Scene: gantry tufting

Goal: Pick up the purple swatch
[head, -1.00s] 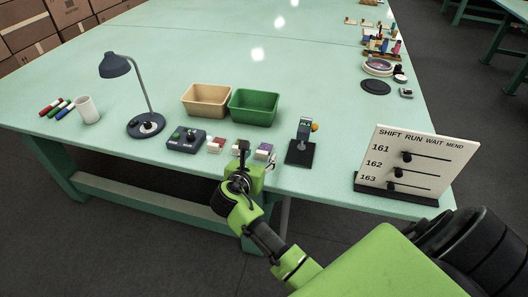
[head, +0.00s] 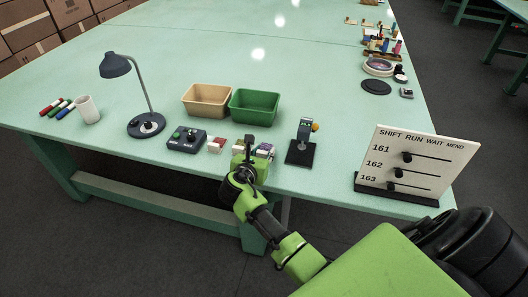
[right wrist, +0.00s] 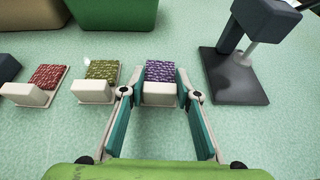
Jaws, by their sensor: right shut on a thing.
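The purple swatch (right wrist: 160,72) is a tufted purple square with a pale block at its near end, lying on the table in the right wrist view. In the head view the purple swatch (head: 266,147) shows just beyond my right gripper (head: 250,152). In the right wrist view the fingers of my right gripper (right wrist: 158,95) stand on both sides of the pale block and are shut on it. The swatch looks to be resting at table level. My left gripper is in neither view.
An olive swatch (right wrist: 101,72) and a red swatch (right wrist: 49,77) lie to the left. A dark stand (head: 300,152) is close on the right. A green bin (head: 254,107) and a tan bin (head: 207,100) stand behind. A lamp and a control box are farther left.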

